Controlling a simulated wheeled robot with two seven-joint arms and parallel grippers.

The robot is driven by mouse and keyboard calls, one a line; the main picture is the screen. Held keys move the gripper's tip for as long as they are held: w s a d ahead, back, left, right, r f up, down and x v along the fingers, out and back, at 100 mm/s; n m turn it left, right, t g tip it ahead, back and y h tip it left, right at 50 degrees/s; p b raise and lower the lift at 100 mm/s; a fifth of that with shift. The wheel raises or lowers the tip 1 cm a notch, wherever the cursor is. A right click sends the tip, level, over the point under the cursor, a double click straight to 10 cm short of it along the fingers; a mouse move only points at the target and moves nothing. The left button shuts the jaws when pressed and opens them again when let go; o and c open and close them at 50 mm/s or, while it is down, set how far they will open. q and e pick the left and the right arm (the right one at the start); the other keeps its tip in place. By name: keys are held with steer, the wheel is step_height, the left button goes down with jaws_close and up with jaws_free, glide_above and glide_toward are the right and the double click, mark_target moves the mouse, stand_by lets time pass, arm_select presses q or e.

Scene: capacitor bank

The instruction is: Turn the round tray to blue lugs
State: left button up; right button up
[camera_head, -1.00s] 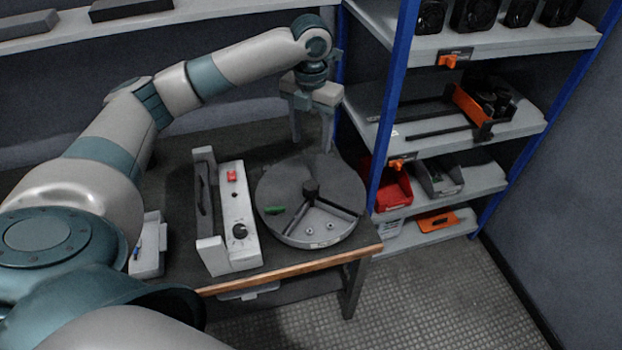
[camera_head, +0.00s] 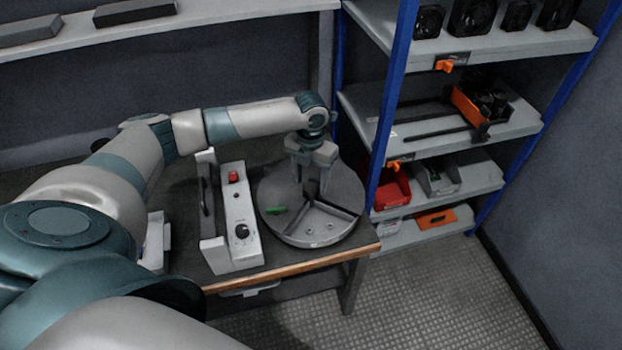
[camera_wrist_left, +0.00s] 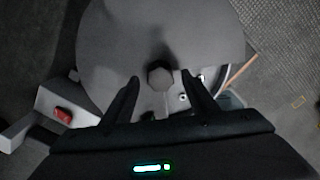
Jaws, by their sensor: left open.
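The round tray (camera_head: 345,185) is a grey disc near the right front corner of the dark workbench. A dark central knob (camera_head: 310,188) stands on it. Its front part has an open section with dark dividers, small light lugs (camera_head: 334,228) and a green piece (camera_head: 276,210). No blue lugs can be made out. In the left wrist view the round tray (camera_wrist_left: 200,40) fills the upper middle, and the knob (camera_wrist_left: 159,75) sits between the fingers. My left gripper (camera_head: 312,180) is open above the tray, fingers pointing down around the knob; contact cannot be told. My right gripper is not in view.
A grey control box (camera_head: 238,215) with a red switch (camera_head: 233,176) and black dial stands left of the tray. A blue-posted shelf rack (camera_head: 388,110) with bins and fans stands close on the right. The tiled floor in front is free.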

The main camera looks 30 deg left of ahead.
arm_select(q)
steer(key=shift+f, duration=0.3)
steer(key=shift+c, duration=0.5)
jaws_close()
